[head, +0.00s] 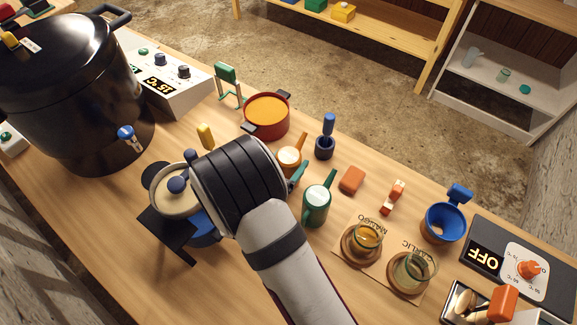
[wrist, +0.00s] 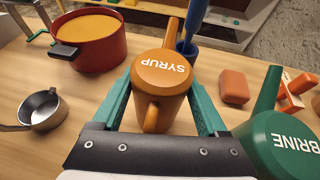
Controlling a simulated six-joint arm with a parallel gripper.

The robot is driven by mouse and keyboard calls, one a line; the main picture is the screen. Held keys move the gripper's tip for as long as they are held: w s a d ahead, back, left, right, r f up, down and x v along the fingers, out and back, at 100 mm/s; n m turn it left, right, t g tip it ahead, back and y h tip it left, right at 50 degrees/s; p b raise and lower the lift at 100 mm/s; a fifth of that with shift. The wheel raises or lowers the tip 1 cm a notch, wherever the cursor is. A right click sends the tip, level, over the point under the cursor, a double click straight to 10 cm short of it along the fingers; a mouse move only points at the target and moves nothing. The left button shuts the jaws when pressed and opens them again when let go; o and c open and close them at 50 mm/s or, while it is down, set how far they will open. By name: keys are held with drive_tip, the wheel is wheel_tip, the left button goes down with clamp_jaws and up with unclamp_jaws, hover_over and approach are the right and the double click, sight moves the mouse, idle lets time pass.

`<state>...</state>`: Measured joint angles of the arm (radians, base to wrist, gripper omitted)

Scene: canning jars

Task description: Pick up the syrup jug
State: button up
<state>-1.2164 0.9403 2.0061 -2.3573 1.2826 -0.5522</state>
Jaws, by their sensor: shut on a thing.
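The syrup jug (wrist: 160,75) is orange with a round lid lettered SYRUP, and fills the middle of the wrist view. In the head view, its pale top (head: 289,156) shows just beyond my wrist, which hides part of it. My gripper (wrist: 163,92) has its green fingers on either side of the jug's body and is shut on it. In the head view, one green finger shows beside the jug. The jug's base is hidden, so I cannot tell whether it touches the table.
The green brine jug (wrist: 280,140) stands close on the right. A red pot (head: 267,117) of orange contents stands behind, with a blue-handled tool in a dark blue holder (head: 324,147) beside it. An orange block (head: 352,180) and two glass jars on round coasters (head: 362,246) lie further right.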

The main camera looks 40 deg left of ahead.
wheel_tip(320, 180, up, 10)
drive_tip(key=shift+r, duration=0.1)
drive_tip(key=o, duration=1)
clamp_jaws()
drive_tip(key=w+d+r+m+h, duration=0.2)
drive_tip(key=w+d+r, duration=0.4)
drive_tip(key=d, duration=0.4)
drive_tip(key=w+d+r+m+h, duration=0.2)
drive_tip(key=w+d+r, duration=0.2)
drive_tip(key=d+r, duration=0.45)
drive_tip(key=s+d+r+h, duration=0.1)
drive_tip(key=d+r, duration=0.4)
drive_tip(key=d, duration=0.3)
drive_tip(key=s+d+r+m+h, duration=0.1)
drive_tip(key=d+r, duration=0.4)
drive_tip(key=d, duration=0.4)
drive_tip(key=shift+s, duration=0.3)
